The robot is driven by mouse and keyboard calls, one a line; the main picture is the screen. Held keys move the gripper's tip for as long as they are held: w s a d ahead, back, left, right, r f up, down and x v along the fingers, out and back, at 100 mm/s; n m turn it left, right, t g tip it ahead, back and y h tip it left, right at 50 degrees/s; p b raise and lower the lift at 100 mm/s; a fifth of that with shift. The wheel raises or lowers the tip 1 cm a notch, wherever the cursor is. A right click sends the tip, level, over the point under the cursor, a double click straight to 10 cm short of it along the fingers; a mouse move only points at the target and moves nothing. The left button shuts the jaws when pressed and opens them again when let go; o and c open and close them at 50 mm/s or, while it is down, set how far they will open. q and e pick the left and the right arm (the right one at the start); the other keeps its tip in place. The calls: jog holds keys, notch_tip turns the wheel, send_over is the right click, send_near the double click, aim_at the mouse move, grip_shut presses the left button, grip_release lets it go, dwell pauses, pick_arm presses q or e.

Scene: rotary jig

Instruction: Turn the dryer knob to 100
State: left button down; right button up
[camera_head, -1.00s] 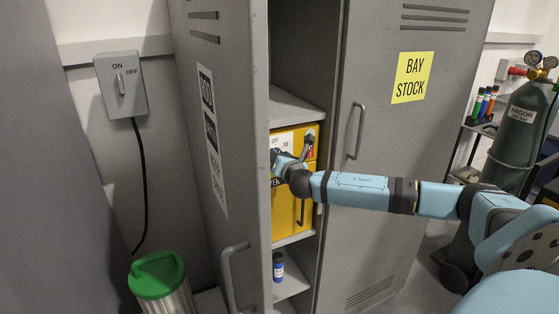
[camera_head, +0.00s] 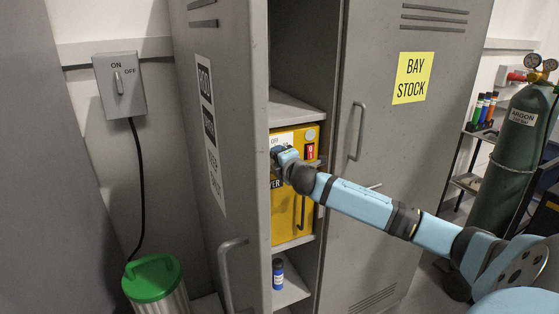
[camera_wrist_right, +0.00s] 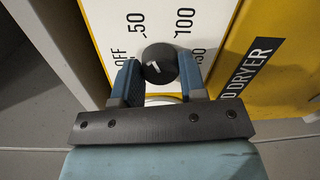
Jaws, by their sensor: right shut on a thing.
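The yellow dryer (camera_head: 284,222) stands on a shelf inside the open grey locker. Its round black knob (camera_wrist_right: 161,62) is on a white panel (camera_wrist_right: 160,12) printed OFF, 50, 100 and a partly hidden number at the right. A short white mark shows on the left part of the knob's face; I cannot tell exactly which label it points to. My right gripper (camera_wrist_right: 160,78) is shut on the knob, one finger at each side. In the head view the right gripper (camera_head: 276,154) is at the dryer's upper left and hides the knob. My left gripper is out of view.
The open locker door (camera_head: 232,130) stands close to the left of my gripper, and the closed BAY STOCK door (camera_head: 385,190) is to the right. A small blue bottle (camera_head: 278,274) stands on the shelf below. A red switch (camera_head: 310,151) is on the dryer.

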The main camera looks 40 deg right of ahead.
jog(key=m, duration=1)
jog(key=shift+y, duration=0.4)
jog(key=shift+p, duration=0.3)
jog(key=o, duration=0.9)
